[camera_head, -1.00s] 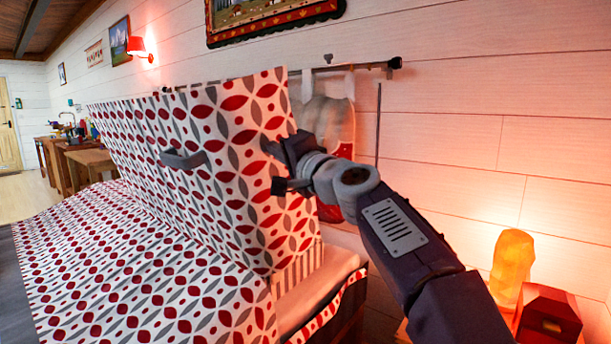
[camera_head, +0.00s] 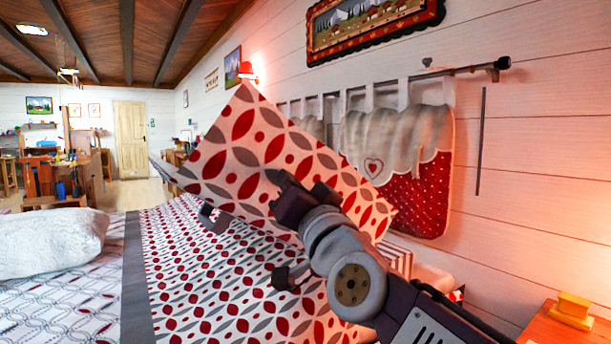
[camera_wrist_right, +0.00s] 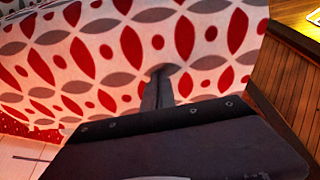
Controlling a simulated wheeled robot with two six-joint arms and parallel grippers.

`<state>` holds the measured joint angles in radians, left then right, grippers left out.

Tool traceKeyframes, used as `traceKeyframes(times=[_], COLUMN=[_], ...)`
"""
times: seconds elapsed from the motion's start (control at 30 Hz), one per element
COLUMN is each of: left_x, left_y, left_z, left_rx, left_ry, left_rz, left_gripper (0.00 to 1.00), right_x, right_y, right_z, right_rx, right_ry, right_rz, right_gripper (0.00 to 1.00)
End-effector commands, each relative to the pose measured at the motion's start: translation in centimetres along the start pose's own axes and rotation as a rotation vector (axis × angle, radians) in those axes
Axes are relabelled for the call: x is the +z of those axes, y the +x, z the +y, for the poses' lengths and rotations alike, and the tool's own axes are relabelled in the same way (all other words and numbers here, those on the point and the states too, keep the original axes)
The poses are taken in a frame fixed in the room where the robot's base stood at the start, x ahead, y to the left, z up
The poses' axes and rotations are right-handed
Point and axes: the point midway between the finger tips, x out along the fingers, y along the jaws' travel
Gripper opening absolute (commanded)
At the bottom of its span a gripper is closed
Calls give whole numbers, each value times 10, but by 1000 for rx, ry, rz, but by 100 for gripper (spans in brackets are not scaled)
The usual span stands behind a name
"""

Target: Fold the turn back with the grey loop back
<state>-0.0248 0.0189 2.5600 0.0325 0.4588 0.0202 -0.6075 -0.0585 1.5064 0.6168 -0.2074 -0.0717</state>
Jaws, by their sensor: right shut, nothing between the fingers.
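The turn back (camera_head: 240,150) is a stiff panel with red and grey leaf shapes on white. It is raised at a slant above the bed cover of the same pattern (camera_head: 215,275). The grey loop (camera_head: 213,218) shows at the panel's lower left edge, partly hidden. My right gripper (camera_head: 277,180) is shut and empty in front of the panel, to the right of the loop and apart from it. In the right wrist view its closed fingers (camera_wrist_right: 158,92) point at the patterned cloth; whether they touch it I cannot tell. My left gripper is not in view.
A white pillow (camera_head: 50,243) lies on the bed at the left. A curtain with a red pocket (camera_head: 420,190) hangs on the wall behind the panel. A wooden bedside table (camera_head: 560,328) with a yellow object (camera_head: 573,309) stands at the lower right.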

Motion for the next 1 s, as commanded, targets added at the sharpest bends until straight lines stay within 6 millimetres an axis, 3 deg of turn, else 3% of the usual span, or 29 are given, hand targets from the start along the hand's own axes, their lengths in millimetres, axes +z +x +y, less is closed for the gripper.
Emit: traceKeyframes(times=[0.03, 0.67, 0.77, 0.93, 1.0], left_x=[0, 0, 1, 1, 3], left_y=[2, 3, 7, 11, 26], left_z=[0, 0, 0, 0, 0], left_rx=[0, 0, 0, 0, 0], left_ry=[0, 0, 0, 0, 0], left_rz=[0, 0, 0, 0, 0], left_gripper=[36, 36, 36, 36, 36], right_x=[12, 14, 12, 6, 9], right_y=[1, -4, -18, -62, -67], right_z=[3, 2, 1, -2, 2], right_rx=[4, 1, -1, -9, -4], right_ry=[-7, -18, -16, -15, -16], right_rz=[-20, -19, -14, 0, 5], right_gripper=[0, 0, 0, 0, 0])
